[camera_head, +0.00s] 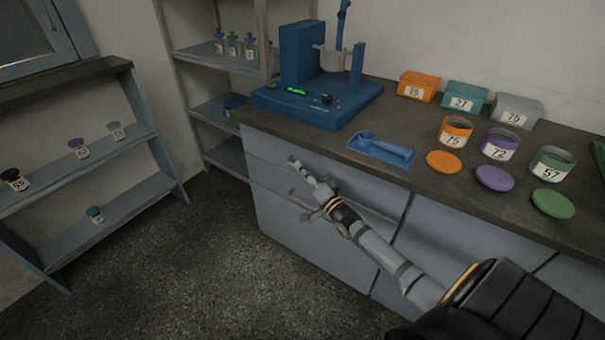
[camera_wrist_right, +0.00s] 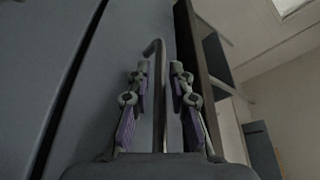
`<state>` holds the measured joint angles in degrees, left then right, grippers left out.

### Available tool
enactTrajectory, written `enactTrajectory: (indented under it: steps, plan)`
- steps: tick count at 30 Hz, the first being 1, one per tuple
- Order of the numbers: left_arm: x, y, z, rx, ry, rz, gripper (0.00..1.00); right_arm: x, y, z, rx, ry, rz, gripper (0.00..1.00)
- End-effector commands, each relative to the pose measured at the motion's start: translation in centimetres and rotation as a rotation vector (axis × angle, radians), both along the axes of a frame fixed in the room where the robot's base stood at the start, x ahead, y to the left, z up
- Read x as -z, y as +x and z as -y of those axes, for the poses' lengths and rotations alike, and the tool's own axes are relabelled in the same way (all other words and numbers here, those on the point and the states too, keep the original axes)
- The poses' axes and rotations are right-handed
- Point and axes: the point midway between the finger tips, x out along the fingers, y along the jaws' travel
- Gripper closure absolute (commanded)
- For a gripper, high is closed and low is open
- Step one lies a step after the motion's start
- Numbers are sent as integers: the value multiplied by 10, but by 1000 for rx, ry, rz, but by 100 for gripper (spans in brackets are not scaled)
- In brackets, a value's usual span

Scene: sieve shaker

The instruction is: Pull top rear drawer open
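The top rear drawer is the upper front panel (camera_head: 268,151) at the far end of the grey cabinet under the dark counter. It looks closed. Its bar handle (camera_wrist_right: 159,100) runs lengthwise through the middle of the right wrist view, with a bent end at the top. My right gripper (camera_head: 306,177) is in front of this panel; it also shows in the right wrist view (camera_wrist_right: 160,75). Its two fingers stand apart, one on each side of the handle, and do not appear closed on it. The arm hides part of the drawer front. My left gripper is not in view.
On the counter (camera_head: 420,190) stand a blue shaker (camera_head: 318,105), a blue scoop tray (camera_head: 378,153), lidded boxes and open jars with lids. Shelves with small jars stand at left (camera_head: 90,150) and behind. The floor (camera_head: 220,265) before the cabinet is clear.

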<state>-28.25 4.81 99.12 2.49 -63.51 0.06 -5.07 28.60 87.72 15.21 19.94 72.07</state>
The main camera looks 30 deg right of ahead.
Motion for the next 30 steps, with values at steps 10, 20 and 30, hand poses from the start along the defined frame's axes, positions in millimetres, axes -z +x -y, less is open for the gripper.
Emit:
enactTrajectory:
  steps: [10, 20, 30]
  plan:
    - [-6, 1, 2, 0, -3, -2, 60, -1, 5, 0, 1, -1, -2, 79]
    - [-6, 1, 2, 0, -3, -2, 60, -1, 5, 0, 1, -1, -2, 100]
    - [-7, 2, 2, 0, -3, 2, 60, -1, 4, -2, 1, 0, -2, 100]
